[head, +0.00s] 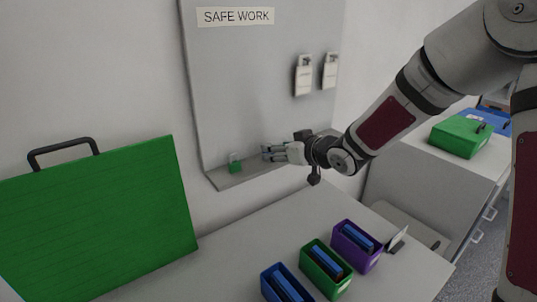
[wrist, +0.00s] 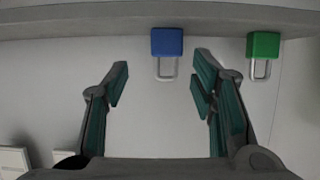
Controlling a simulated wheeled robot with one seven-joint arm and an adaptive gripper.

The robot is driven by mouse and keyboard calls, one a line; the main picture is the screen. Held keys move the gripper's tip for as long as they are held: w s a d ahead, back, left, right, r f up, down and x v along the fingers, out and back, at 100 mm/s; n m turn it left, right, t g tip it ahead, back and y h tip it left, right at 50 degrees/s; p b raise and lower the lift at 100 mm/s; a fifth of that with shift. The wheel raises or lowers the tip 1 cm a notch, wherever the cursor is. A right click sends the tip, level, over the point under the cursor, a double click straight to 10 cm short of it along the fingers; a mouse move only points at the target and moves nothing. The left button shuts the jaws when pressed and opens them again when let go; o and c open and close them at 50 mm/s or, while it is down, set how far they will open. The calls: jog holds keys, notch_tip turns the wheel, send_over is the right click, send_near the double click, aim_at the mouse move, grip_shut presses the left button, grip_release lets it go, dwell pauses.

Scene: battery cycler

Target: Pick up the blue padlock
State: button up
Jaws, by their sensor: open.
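The blue padlock (wrist: 167,41) shows in the wrist view at the edge of the grey ledge, its silver shackle pointing toward my gripper. My gripper (wrist: 160,74) is open and empty. Its fingers stand left and right of the shackle, and the blue body lies just beyond the fingertips in the picture. I cannot tell whether anything touches. In the head view my gripper (head: 268,152) is low in front of the grey board, and I cannot make out the blue padlock clearly there.
A green padlock (wrist: 264,45) is right of the blue one; in the head view it sits on the board's ledge (head: 222,182). Two white tags (head: 303,78) hang higher on the grey board (head: 260,60). Blue, green and purple bins (head: 318,272) stand on the table below.

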jog(key=x, duration=0.3)
jog(key=shift+a+f, duration=0.1)
jog(key=shift+a, duration=0.45)
jog(key=shift+w+a+f, duration=0.2)
jog(key=shift+w, duration=0.25)
grip_shut()
